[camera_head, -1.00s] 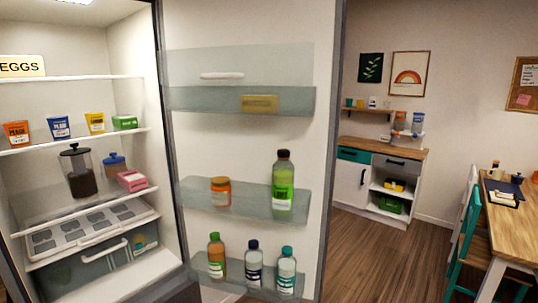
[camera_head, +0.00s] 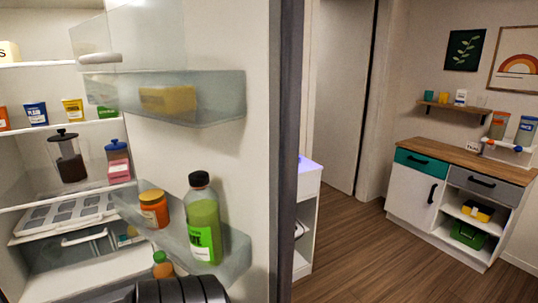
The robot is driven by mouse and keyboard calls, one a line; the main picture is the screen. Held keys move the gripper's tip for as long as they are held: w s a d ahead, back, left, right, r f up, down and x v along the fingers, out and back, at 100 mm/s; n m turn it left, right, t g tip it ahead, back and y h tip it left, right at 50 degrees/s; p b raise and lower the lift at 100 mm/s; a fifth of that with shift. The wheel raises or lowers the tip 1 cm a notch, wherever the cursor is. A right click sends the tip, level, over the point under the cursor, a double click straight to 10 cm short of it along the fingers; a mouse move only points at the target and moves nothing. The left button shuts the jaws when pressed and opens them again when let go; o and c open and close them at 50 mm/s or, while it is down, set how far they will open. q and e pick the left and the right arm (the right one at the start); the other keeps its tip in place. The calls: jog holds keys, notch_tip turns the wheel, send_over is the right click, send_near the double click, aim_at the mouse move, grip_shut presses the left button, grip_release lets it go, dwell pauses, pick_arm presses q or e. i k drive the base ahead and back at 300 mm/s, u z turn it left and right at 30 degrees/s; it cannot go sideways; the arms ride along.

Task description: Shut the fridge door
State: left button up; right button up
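The fridge door (camera_head: 245,45) stands open, its white inner side facing me and its dark outer edge (camera_head: 290,130) on the right. The door shelves hold a yellow block (camera_head: 168,99), an orange jar (camera_head: 154,208) and a green bottle (camera_head: 203,220). The fridge interior (camera_head: 45,85) is open at the left, with small cartons, a dark-lidded jar (camera_head: 70,160) and a drawer. A dark ridged part, probably of my arm, shows at the bottom edge in front of the door. Neither gripper can be made out.
Right of the door are a white unit (camera_head: 307,200) and a low cabinet (camera_head: 415,193) with a wooden top. Brown wooden floor (camera_head: 375,265) lies clear between the door and that cabinet. A wall shelf (camera_head: 450,105) hangs above.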

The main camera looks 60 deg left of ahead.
aim_at(243, 59)
jog(key=i, duration=2.15)
jog(key=u, duration=4.15)
jog(key=i, duration=1)
